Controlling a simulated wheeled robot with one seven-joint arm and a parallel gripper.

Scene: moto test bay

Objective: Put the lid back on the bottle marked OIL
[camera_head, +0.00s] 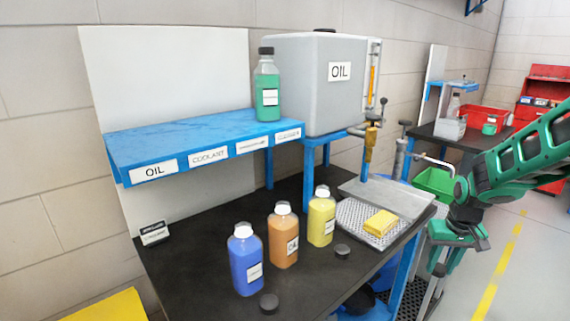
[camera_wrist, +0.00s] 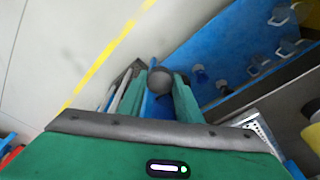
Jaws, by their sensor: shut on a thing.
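The orange-brown bottle (camera_head: 283,240) stands on the dark bench between a blue bottle (camera_head: 245,262) and a yellow bottle (camera_head: 321,218). Its small label appears to read OIL, and its top is pale with no dark lid on it. My gripper (camera_head: 441,265) hangs right of the bench, apart from the bottles. In the wrist view my gripper (camera_wrist: 160,82) is shut on a dark round lid (camera_wrist: 160,79) between its fingers. One dark lid (camera_head: 268,302) lies in front of the blue bottle. Another dark lid (camera_head: 342,250) lies in front of the yellow bottle.
A blue shelf (camera_head: 205,142) with name labels holds a capped green bottle (camera_head: 267,90). A grey OIL tank (camera_head: 315,85) stands behind. A yellow sponge (camera_head: 380,222) lies on a perforated tray (camera_head: 352,226) at the bench's right. Floor right of the bench is open.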

